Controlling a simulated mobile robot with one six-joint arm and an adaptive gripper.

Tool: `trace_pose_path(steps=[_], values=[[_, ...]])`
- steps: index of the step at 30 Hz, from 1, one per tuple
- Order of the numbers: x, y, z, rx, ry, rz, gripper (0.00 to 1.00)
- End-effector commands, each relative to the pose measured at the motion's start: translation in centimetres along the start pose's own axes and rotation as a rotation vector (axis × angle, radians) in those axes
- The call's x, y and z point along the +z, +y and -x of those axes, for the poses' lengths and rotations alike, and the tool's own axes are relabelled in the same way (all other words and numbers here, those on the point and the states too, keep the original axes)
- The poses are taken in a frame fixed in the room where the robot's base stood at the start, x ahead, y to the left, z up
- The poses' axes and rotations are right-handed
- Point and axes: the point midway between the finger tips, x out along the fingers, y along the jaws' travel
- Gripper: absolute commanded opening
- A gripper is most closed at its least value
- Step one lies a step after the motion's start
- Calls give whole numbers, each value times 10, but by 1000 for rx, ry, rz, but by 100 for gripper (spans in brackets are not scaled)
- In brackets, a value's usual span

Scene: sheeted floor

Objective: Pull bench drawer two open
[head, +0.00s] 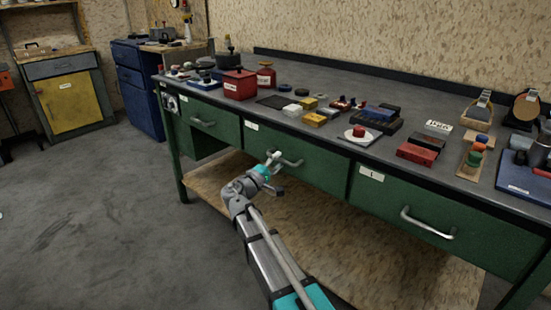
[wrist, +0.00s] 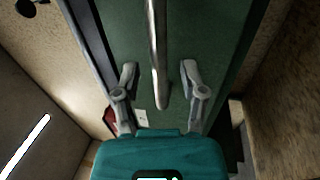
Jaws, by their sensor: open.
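The green bench has three green drawers in its front, all shut. The middle drawer (head: 318,168) has a pale label (head: 252,126) too small to read and a metal bar handle (head: 292,163). The right drawer (head: 400,203) carries a label (head: 371,174) that seems to read 1. My gripper (head: 273,159) is at the left end of the middle drawer's handle. In the wrist view my gripper (wrist: 158,70) is open, with one finger on each side of the handle (wrist: 157,40). Neither finger clearly touches the handle.
The bench top (head: 330,82) is crowded with red boxes, small blocks and tools. A wooden lower shelf (head: 290,225) lies under the drawers. The left drawer (head: 215,120) has its own handle. The grey floor (head: 90,220) in front is clear.

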Motion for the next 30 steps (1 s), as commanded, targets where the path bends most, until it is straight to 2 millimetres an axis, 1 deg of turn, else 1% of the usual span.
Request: trace_pose_path(steps=[1,6,15,16,17,21,23,24,25,30], values=[[0,1,-5,0,-1,0,54],[0,0,-13,0,-1,0,54],[0,0,-13,0,-1,0,54],[0,0,-13,0,-1,0,52],[0,0,-13,0,-1,0,47],[0,0,-13,0,-1,0,21],[0,0,-13,0,-1,0,9],[0,0,-13,0,0,0,2],[0,0,-13,0,-1,0,0],[0,0,-13,-1,0,-1,0]])
